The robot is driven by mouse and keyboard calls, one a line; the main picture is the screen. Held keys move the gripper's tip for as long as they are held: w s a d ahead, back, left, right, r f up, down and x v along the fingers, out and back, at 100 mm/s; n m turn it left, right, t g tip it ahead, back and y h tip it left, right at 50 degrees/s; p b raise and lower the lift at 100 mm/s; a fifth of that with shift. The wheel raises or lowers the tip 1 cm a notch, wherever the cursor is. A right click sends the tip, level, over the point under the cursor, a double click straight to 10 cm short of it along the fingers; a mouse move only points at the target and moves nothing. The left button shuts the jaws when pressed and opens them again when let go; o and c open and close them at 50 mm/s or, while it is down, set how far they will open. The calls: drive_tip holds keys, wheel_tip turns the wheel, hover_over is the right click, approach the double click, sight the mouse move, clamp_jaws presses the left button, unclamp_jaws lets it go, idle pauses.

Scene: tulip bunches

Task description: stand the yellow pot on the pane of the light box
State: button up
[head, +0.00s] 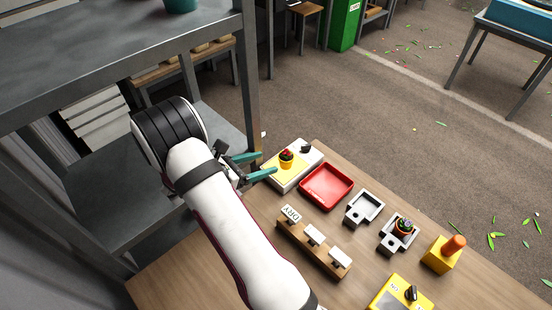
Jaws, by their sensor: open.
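The yellow pot (286,163) holds a small plant with red on top. It stands upright on the lit yellow pane (284,174) of the light box (305,171), a white box at the table's far left edge. My gripper (268,165) is just left of the pot, with its two teal fingers apart. The fingers point toward the pot and nothing shows between them. I cannot tell whether a fingertip touches the box.
A red tray (327,186) lies right of the light box. Grey holders (364,208) stand further right, one with a potted plant (403,227). A wooden rack (313,247) with white labels and a yellow block with an orange knob (443,252) are nearer. A grey shelf post (247,90) rises behind my gripper.

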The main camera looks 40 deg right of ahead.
drive_tip(key=s+a+r+m+g+y, duration=0.3)
drive_tip(key=s+a+r+m+y, duration=0.4)
drive_tip(key=s+a+r+m, duration=0.55)
drive_tip(key=s+a+m+t+y, duration=0.3)
drive_tip(key=s+a+m+y, duration=0.5)
drive_tip(key=a, duration=0.6)
drive_tip(key=s+m, duration=0.2)
drive_tip(key=s, duration=0.1)
drive_tip(key=shift+r+t, duration=0.25)
drive_tip(key=shift+t, duration=0.15)
